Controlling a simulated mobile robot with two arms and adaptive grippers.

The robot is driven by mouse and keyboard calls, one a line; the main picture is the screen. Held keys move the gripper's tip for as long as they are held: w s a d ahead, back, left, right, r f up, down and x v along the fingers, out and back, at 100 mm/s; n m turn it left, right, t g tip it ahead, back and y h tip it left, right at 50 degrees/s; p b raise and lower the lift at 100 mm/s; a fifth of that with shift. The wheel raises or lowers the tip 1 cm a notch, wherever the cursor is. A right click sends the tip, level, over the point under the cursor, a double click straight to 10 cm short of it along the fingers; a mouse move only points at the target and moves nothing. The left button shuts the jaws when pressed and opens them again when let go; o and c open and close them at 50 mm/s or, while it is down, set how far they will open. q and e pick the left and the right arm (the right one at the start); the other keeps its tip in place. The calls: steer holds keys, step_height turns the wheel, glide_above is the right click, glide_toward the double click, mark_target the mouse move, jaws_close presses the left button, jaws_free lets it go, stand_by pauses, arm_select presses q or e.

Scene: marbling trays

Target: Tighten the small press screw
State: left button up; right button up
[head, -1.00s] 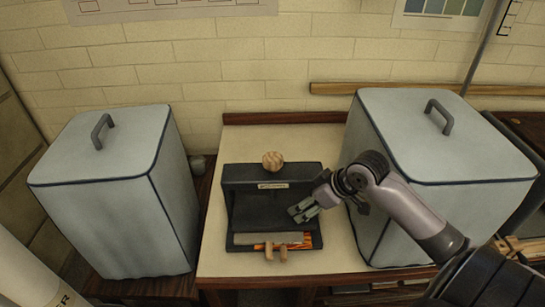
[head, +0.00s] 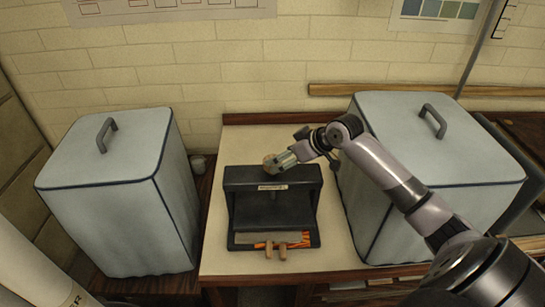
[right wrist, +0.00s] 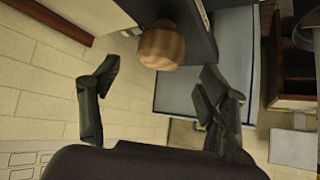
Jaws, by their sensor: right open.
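The small press (head: 272,177) is a black frame on the cream tabletop. Its screw has a round wooden knob (head: 270,163) on top of the frame's bar. My right gripper (head: 283,159) is at the knob's right side in the head view and partly covers it. In the right wrist view the gripper (right wrist: 160,72) is open, and the knob (right wrist: 161,47) shows between the lines of its two fingers, slightly beyond the tips. I cannot tell whether they touch. My left gripper is not in view.
Covered grey boxes with handles stand left (head: 115,190) and right (head: 430,150) of the press. An orange-edged stack (head: 291,242) and two wooden pegs (head: 276,252) are at the press's front. The cream tabletop (head: 250,142) is clear behind the press.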

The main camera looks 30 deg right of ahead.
steer(key=p+x, duration=0.1)
steer(key=x, duration=0.5)
steer(key=shift+c, duration=0.3)
